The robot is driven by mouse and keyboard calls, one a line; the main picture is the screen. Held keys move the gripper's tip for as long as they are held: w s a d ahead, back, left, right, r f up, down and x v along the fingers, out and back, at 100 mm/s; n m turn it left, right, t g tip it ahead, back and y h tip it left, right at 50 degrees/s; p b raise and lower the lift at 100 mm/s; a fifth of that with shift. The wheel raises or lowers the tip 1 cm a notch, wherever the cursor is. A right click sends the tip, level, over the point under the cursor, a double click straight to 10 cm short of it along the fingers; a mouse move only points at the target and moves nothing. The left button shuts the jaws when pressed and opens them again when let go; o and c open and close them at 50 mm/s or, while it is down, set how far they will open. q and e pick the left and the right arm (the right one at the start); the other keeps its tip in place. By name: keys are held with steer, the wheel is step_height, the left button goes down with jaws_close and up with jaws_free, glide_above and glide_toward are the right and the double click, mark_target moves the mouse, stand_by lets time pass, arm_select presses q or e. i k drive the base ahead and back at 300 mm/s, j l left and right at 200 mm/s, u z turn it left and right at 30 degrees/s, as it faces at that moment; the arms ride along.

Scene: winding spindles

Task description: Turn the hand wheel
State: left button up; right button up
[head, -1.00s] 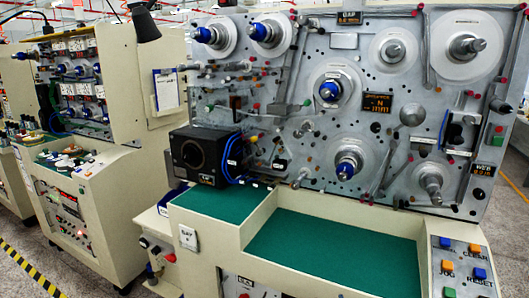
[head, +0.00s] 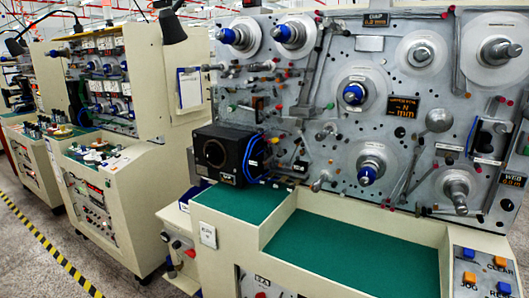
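The winding machine's grey upright panel (head: 310,115) fills the right half of the view and carries several spindles. Blue-tipped spindles sit at the upper left (head: 228,36), the middle (head: 354,93) and the lower middle (head: 368,173). Bare metal spindles sit at the upper right (head: 497,50) and lower right (head: 457,192). A black box (head: 232,176) with a round dark face stands at the panel's lower left. No part is clearly recognizable as a hand wheel; I cannot tell which one it is. Neither of my grippers is in view.
A green-topped ledge (head: 350,254) runs below the panel. A button plate (head: 484,274) is at the lower right. A second cream machine (head: 115,195) stands to the left. Grey floor with a yellow-black stripe (head: 50,245) lies open at the lower left. A black lamp (head: 171,27) hangs above.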

mark_target(214, 154)
steer(key=i+j+z, duration=0.15)
steer(key=j, duration=0.5)
steer(key=i+j+z, duration=0.15)
steer(key=j, duration=0.5)
steer(key=i+j+z, duration=0.15)
steer(key=j, duration=0.55)
steer(key=i+j+z, duration=0.15)
steer(key=j, duration=0.55)
steer(key=i+j+z, duration=0.15)
steer(key=j, duration=0.55)
steer(key=k, duration=0.05)
